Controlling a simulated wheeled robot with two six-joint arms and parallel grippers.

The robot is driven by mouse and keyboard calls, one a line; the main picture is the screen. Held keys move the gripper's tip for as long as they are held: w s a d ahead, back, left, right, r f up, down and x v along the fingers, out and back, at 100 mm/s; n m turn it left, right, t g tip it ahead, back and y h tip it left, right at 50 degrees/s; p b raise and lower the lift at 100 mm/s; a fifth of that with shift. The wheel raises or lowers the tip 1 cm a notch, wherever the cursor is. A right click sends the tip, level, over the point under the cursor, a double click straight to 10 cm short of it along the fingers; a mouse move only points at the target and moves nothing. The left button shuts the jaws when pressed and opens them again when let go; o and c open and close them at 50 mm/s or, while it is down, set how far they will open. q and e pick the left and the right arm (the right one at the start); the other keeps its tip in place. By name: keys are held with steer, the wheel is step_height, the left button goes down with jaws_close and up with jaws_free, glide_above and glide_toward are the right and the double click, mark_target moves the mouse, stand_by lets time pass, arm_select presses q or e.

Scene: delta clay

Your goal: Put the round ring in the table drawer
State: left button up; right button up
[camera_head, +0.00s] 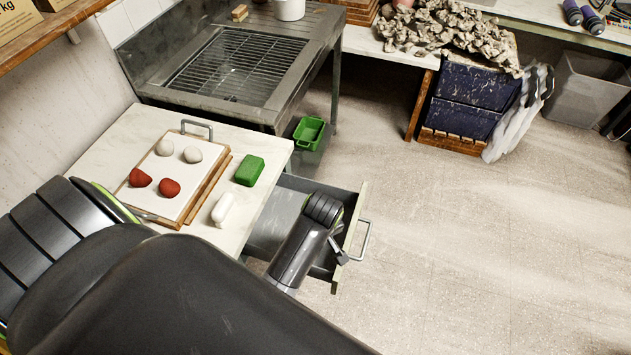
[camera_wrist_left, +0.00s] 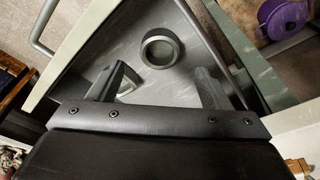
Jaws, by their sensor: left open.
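The round ring (camera_wrist_left: 160,50) is a dark grey ring lying on the floor of the open table drawer (camera_wrist_left: 93,50), as the left wrist view shows. My left gripper (camera_wrist_left: 169,84) is open and empty above the drawer, with its two fingers apart and the ring just beyond the fingertips. In the head view the drawer (camera_head: 362,205) is pulled out from the white-topped table (camera_head: 105,145), with its handle facing right. My left arm reaches over it and hides much of its inside, including the ring. My right gripper is not in view.
On the table are a board (camera_head: 190,202) with two red and two pale lumps, a green block (camera_head: 249,170) and a white block (camera_head: 222,209). A green bin (camera_head: 309,131) stands behind the drawer. The floor (camera_head: 450,230) to the right is clear.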

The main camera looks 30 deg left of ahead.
arm_select(q)
steer(key=r, duration=0.3)
steer(key=shift+s+d+r, duration=0.1)
steer(key=shift+s+d, duration=0.1)
steer(key=shift+d, duration=0.05)
stand_by(0.4)
